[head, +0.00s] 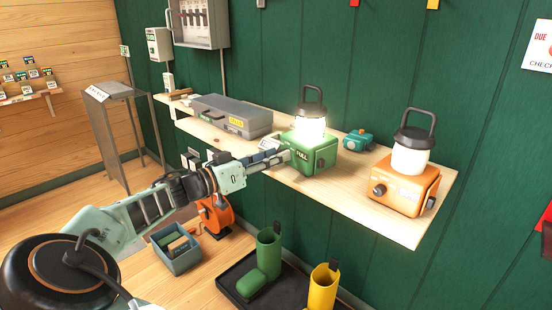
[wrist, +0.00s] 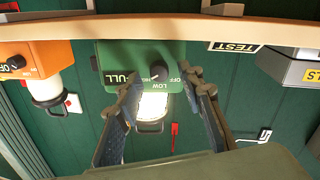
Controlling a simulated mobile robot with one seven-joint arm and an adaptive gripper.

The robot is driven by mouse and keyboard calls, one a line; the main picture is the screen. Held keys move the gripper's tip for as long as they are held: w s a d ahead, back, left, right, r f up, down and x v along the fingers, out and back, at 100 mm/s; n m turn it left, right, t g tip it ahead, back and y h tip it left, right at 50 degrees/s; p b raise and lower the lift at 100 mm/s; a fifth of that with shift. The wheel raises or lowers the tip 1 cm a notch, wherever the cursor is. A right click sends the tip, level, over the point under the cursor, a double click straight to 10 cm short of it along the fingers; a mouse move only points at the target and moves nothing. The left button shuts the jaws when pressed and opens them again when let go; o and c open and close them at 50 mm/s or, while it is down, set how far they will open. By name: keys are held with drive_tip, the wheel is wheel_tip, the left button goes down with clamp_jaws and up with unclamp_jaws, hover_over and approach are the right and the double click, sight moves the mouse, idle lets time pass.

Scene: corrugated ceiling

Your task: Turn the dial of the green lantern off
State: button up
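The green lantern (head: 318,158) stands on the wooden shelf, its white globe (head: 311,130) glowing. A "FULL" label shows on its green base. The exact dial setting is too small to tell. My gripper (wrist: 163,78) is open, one finger on each side of the dial, with a visible gap to the dial. In the head view, my gripper (head: 283,158) is at the left side of the lantern base, hiding the dial.
An orange lantern (head: 400,190), unlit, stands to the right on the shelf (head: 365,222). A small teal item (head: 357,140) sits behind, between the lanterns. A grey case (head: 232,116) lies to the left.

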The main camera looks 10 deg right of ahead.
drive_tip(key=shift+w+d, duration=0.2)
drive_tip(key=shift+d, duration=0.25)
drive_tip(key=shift+c, duration=0.2)
clamp_jaws()
